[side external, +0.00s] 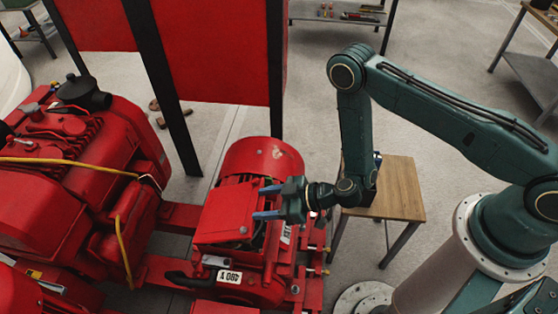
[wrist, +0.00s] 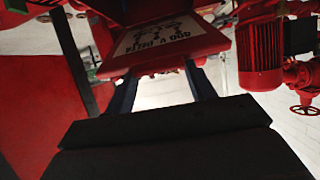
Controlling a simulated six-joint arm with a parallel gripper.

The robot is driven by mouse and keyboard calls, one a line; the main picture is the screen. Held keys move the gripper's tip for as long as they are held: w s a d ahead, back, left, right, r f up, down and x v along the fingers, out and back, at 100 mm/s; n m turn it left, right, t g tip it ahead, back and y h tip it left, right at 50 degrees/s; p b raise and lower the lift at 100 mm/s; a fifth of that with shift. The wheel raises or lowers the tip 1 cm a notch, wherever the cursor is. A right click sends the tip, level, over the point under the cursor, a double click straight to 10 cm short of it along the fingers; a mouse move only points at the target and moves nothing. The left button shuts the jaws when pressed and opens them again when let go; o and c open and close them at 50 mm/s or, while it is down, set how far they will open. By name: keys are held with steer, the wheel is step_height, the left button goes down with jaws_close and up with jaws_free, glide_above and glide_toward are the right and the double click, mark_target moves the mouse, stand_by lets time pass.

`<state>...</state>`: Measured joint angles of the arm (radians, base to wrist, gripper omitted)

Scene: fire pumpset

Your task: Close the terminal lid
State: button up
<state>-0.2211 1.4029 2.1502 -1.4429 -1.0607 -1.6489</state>
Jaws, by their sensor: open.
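The terminal lid (side external: 222,212) is a red plate on top of the red motor, and a dark gap shows along its right side, so it looks raised. How far it is tilted is hard to tell. In the wrist view, the lid (wrist: 165,40) fills the upper middle, with a label whose lettering is upside down. My gripper (side external: 265,202) is at the lid's right edge, its two bluish fingers spread apart with nothing between them. In the wrist view, the gripper's fingers (wrist: 160,75) reach to the lid's near edge; whether they touch it is unclear.
The red motor (side external: 262,160) lies behind the lid, and a red engine (side external: 120,150) with a yellow cable stands at left. Red panels (side external: 215,50) on dark posts rise behind. A wooden stool (side external: 400,190) stands at right. The wrist view shows a red handwheel (wrist: 306,104).

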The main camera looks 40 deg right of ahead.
steer(key=shift+o, duration=0.4)
steer(key=shift+w+a+r+n, duration=0.2)
steer(key=shift+a+r, duration=0.1)
steer(key=shift+r, duration=0.25)
steer(key=shift+w+a+r+n, duration=0.1)
steer(key=shift+w+a+r, duration=0.15)
steer(key=shift+r, duration=0.3)
steer(key=r, duration=0.6)
steer(key=shift+s+d, duration=0.25)
steer(key=shift+d, duration=0.05)
step_height(320, 180, up, 11)
steer(key=shift+s+d, duration=0.35)
steer(key=shift+r, duration=0.15)
